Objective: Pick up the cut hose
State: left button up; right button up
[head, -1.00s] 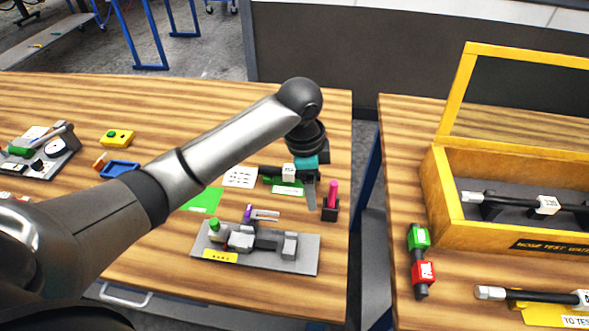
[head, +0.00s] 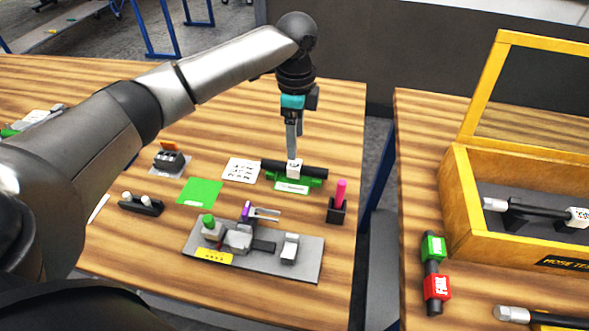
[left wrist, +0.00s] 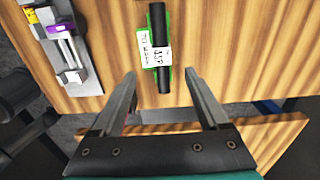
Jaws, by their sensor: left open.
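The cut hose (head: 312,172) is a short black tube with a white printed label around its middle. It lies in a green holder (head: 291,187) on the wooden table. In the left wrist view the hose (left wrist: 162,78) lies beyond the fingertips, roughly lengthwise between them. My left gripper (head: 294,152) points down right over the label in the head view. In the left wrist view my left gripper (left wrist: 160,78) is open, with nothing between its fingers. My right gripper is not in view.
A grey fixture plate (head: 310,262) with clamps stands in front of the hose. A dark holder with a pink marker (head: 340,195) stands to its right. A white printed card (head: 241,170) and a green square (head: 200,192) lie left. A yellow box (head: 468,215) stands on the right table.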

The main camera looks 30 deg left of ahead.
aim_at(294, 164)
pick_arm(q)
jog(key=f, duration=0.4)
jog(key=f+b, duration=0.1)
jog(key=f, duration=0.2)
jog(key=shift+w+a+f, duration=0.1)
jog(key=shift+a+f, duration=0.1)
jog(key=shift+f, duration=0.2)
grip_shut()
